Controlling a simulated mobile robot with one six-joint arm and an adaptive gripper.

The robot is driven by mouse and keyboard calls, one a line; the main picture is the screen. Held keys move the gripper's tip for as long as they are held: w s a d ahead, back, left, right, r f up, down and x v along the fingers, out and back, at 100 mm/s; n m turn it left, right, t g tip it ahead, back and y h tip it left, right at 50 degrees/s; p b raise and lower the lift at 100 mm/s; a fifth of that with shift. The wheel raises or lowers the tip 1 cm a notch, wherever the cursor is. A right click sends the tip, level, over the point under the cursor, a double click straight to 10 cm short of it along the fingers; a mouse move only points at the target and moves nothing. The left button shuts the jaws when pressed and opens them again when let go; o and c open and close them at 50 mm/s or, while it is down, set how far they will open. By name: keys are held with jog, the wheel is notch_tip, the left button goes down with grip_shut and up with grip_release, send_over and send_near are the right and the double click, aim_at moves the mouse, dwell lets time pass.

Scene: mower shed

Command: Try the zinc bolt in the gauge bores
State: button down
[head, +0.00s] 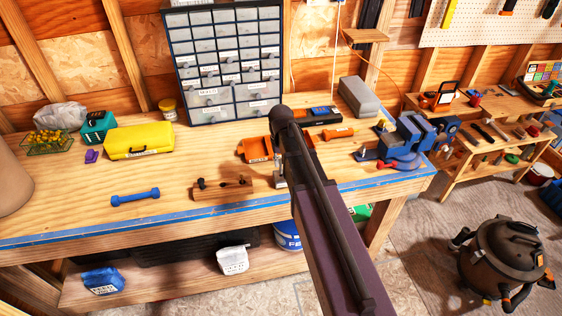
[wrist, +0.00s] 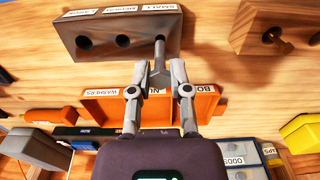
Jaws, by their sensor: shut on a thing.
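The zinc bolt (wrist: 160,54) is a grey shank held between the fingertips of my gripper (wrist: 160,78) in the wrist view. The gripper is shut on it. The dark gauge block (wrist: 115,58) is at the top of that view, with upside-down labels for large, medium and small. Two round bores show at its left and middle. In the head view my arm covers the block and most of the gripper.
An orange bin (wrist: 208,103) labelled for bolts, nuts and washers stands near the gripper. Blue dumbbell (head: 135,197), yellow case (head: 139,141) and blue vise (head: 408,140) also occupy the bench.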

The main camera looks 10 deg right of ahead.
jog(key=shift+r+p, duration=2.1)
jog(key=shift+r, duration=0.2)
jog(key=shift+f, duration=0.15)
